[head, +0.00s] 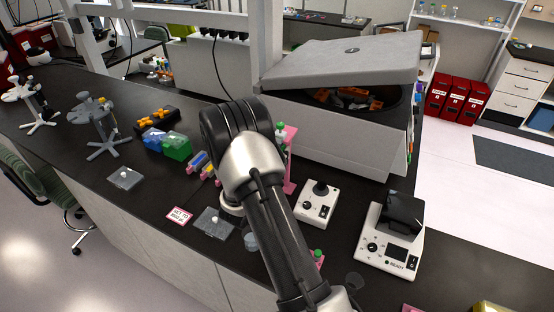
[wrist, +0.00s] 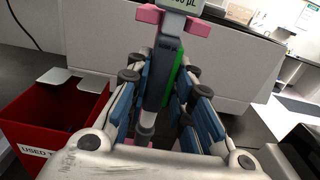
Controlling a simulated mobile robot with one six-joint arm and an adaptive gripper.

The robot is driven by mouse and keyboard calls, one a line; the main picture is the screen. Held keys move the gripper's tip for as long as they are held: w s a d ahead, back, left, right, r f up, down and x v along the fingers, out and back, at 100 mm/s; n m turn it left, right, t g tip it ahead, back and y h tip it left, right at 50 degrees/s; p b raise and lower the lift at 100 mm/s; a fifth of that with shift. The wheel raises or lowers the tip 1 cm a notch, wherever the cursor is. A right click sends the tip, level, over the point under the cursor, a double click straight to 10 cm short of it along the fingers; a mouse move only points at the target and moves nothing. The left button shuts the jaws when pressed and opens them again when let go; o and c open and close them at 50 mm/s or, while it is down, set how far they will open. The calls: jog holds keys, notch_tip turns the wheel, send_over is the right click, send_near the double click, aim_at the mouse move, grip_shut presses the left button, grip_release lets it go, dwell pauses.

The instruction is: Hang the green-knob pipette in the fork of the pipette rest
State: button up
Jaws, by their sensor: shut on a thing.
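The green-knob pipette (wrist: 158,72) is grey with a green stripe down its side and a small display at the top of the wrist view. My gripper (wrist: 165,85) is shut on its body, with blue-padded fingers on both sides. Pink prongs of the pipette rest (wrist: 199,27) show left and right of the pipette just below the display. I cannot tell whether the pipette's weight rests on them. In the head view the green knob (head: 281,125) shows beside the upright pink rest (head: 291,165). My arm hides my gripper and most of the pipette there.
A grey centrifuge (head: 345,142) with raised lid stands right behind the rest. A white mixer (head: 317,205) and a white READY device (head: 390,245) stand at right. Blue and green racks (head: 176,147) are at left. A red bin (wrist: 65,120) is close at left in the wrist view.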

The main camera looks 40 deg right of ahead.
jog(key=shift+w+d, duration=0.15)
jog(key=shift+d, duration=0.15)
jog(key=shift+w+d, duration=0.15)
jog(key=shift+d, duration=0.2)
jog(key=shift+f+b, duration=0.3)
jog(key=shift+b, duration=0.3)
dwell(0.8)
jog(key=o, duration=0.7)
jog(key=shift+a, duration=0.1)
jog(key=v, duration=1.2)
